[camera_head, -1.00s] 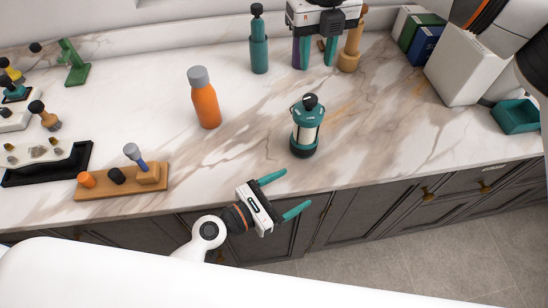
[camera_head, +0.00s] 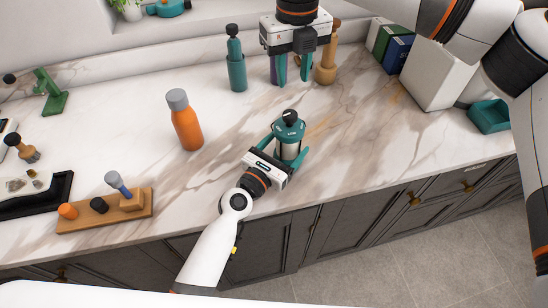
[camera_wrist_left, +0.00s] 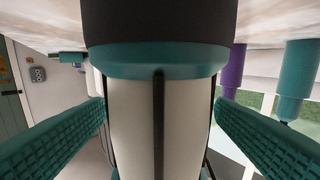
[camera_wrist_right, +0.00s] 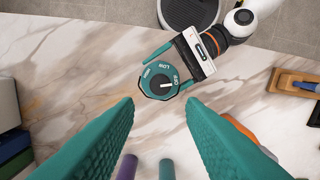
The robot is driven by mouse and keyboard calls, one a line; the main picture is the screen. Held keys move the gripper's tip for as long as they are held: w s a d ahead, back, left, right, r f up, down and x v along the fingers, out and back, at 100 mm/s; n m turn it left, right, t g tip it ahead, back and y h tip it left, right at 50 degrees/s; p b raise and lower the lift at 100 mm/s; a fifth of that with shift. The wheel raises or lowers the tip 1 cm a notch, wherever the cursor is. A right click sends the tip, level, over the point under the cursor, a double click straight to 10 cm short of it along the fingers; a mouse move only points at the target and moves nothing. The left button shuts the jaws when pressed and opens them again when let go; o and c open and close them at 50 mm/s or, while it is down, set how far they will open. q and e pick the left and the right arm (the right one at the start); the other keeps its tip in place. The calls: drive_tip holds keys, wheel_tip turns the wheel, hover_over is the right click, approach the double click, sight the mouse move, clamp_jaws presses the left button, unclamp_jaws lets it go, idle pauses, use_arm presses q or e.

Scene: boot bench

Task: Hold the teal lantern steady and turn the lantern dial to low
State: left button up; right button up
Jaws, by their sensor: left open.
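The teal lantern (camera_head: 289,131) stands upright on the marble counter. It has a pale body, a teal top and a dark dial. In the right wrist view, the dial (camera_wrist_right: 162,84) is marked OFF, LOW and HIGH, and its white mark points at OFF. My left gripper (camera_head: 288,148) is open, with one finger on each side of the lantern's body. In the left wrist view, the pale body (camera_wrist_left: 135,125) fills the space between the fingers; contact is unclear. My right gripper (camera_head: 295,76) is open and empty, pointing down behind the lantern.
An orange bottle (camera_head: 186,128) stands left of the lantern. A teal bottle (camera_head: 236,72) and a wooden bottle-shaped object (camera_head: 326,68) flank my right gripper; a purple item (camera_wrist_right: 127,168) is close by. A wooden rack (camera_head: 90,217) lies at the front left.

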use_arm(q)
drive_tip(key=shift+w+d, duration=0.35)
drive_tip(key=shift+w, duration=0.25)
